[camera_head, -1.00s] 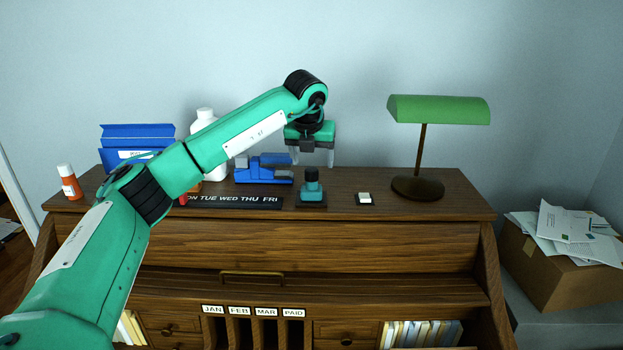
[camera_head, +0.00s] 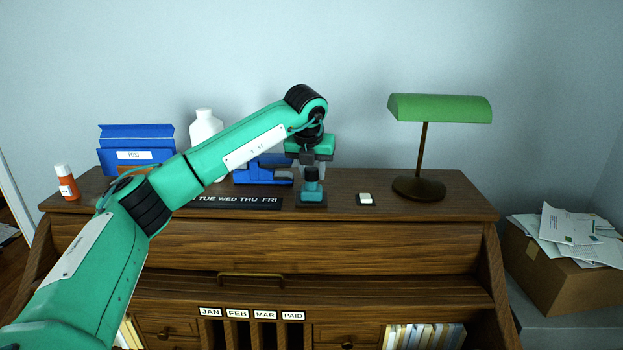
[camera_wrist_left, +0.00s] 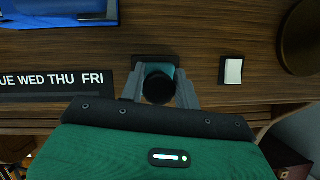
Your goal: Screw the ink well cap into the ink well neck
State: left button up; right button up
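The ink well (camera_head: 311,196) is a small teal body on a dark square base at the middle of the desk top. In the left wrist view a black round cap (camera_wrist_left: 158,88) shows from above, with teal behind it (camera_wrist_left: 155,67). My left gripper (camera_head: 312,164) points down over the ink well. Its two grey fingers (camera_wrist_left: 159,88) stand on either side of the cap, very close to it. I cannot tell whether they press on it, or how deep the cap sits in the neck, which is hidden. My right gripper is not in view.
A blue stapler-like device (camera_head: 262,172) and a weekday strip (camera_head: 240,202) lie to the left. A small white-topped block (camera_head: 365,199) and a green lamp (camera_head: 438,108) stand to the right. A white bottle (camera_head: 205,128) is behind my arm.

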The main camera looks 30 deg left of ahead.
pick_arm(q)
grip_shut()
jog(key=shift+f, duration=0.1)
jog(key=o, duration=0.8)
grip_release()
jog(key=shift+s+d+r+b, duration=0.1)
jog(key=shift+s+r+b, duration=0.1)
jog(key=shift+r+b, duration=0.3)
jog(key=b+v, duration=0.2)
jog(key=v, duration=1)
jog(key=shift+s+r+b, duration=0.2)
jog(key=shift+r+b, duration=0.1)
jog(key=shift+r, duration=0.05)
